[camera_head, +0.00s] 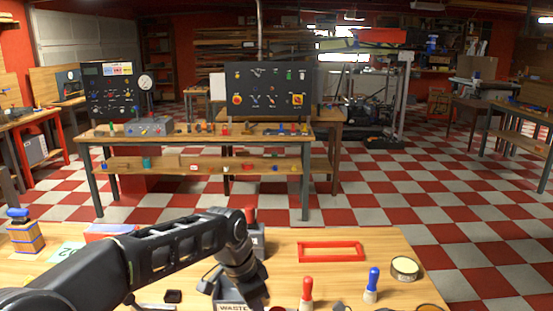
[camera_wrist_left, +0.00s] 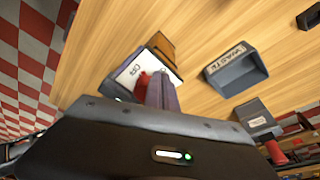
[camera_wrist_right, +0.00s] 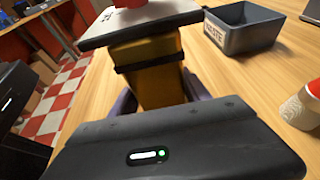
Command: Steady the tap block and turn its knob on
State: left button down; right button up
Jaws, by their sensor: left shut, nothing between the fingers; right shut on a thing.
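The tap block (camera_wrist_right: 150,65) has a yellow body with a dark band, a pale top plate (camera_wrist_right: 150,20) and a red knob (camera_wrist_right: 130,3), cut off by the top edge of the right wrist view. My right gripper (camera_wrist_right: 160,95) is shut on the body, one finger on each side. In the left wrist view, the plate (camera_wrist_left: 133,70) bears dark lettering I cannot read surely. My left gripper (camera_wrist_left: 163,82) is shut and empty, its fingertips right beside the red knob (camera_wrist_left: 142,84); I cannot tell whether they touch. I cannot make out the block in the head view.
A grey WASTE bin (camera_wrist_right: 245,28) stands close to the block.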

pick_arm(q)
jog(key=shift+r, duration=0.15)
jog(key=v, duration=0.3)
jog(key=d+v, duration=0.1)
jog(key=v, duration=0.1)
jog(key=shift+w+r, duration=0.3)
jog(key=shift+r, duration=0.15)
jog(key=s+d, duration=0.1)
jog(key=s+d+r, duration=0.1)
jog(key=shift+s, duration=0.3)
jog(key=shift+f, duration=0.1)
jog(key=shift+s+a+x, duration=0.15)
jog(key=shift+a+x, duration=0.1)
jog(key=shift+x, duration=0.85)
jog(key=shift+s+a+x, duration=0.1)
jog(key=shift+a+x, duration=0.1)
jog(key=shift+x, duration=0.9)
jog(key=shift+s+a+x, duration=0.15)
jog(key=shift+a+x, duration=0.1)
jog(key=shift+x, duration=0.9)
